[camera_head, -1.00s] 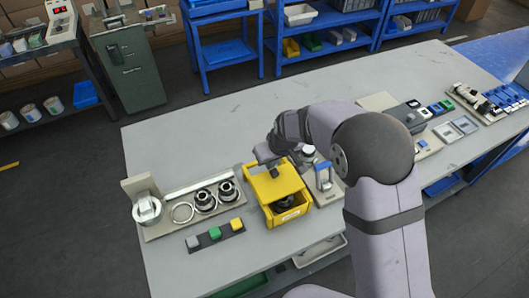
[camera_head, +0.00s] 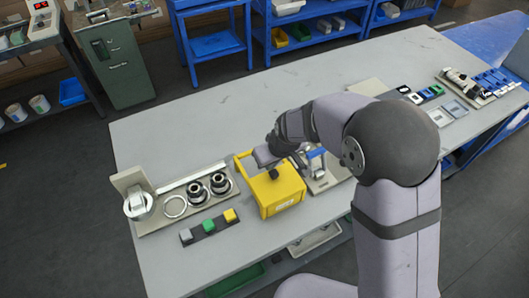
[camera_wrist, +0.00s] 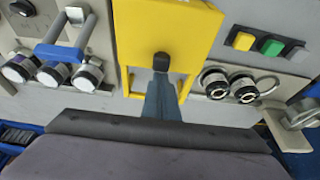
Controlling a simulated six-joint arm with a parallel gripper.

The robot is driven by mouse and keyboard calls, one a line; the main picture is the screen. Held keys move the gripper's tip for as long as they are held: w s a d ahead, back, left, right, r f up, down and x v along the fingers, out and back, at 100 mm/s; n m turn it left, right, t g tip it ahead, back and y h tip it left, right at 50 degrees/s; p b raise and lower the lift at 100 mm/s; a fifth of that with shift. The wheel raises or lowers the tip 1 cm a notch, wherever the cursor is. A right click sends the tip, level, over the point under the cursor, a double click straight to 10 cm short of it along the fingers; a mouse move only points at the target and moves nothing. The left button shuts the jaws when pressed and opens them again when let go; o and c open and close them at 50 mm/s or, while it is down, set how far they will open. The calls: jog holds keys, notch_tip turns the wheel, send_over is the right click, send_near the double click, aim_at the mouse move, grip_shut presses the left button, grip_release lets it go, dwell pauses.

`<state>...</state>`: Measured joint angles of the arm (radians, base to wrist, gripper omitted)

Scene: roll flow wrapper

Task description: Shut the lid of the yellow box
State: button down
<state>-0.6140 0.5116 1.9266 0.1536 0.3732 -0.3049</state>
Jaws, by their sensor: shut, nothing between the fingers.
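Yellow side rails show behind the lid in the wrist view. The box's inside is hidden.
Left of the box is a fixture plate (camera_head: 185,205) with rings and a metal cylinder. A button strip (camera_head: 209,226) lies at front left. A blue-handled fixture (camera_head: 318,170) stands close on the right. The bench behind the box is clear.

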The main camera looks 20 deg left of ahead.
notch_tip(320, 180, up, 9)
jog(key=b, duration=0.2)
jog(key=shift+w+a+r, duration=0.2)
dwell(0.5)
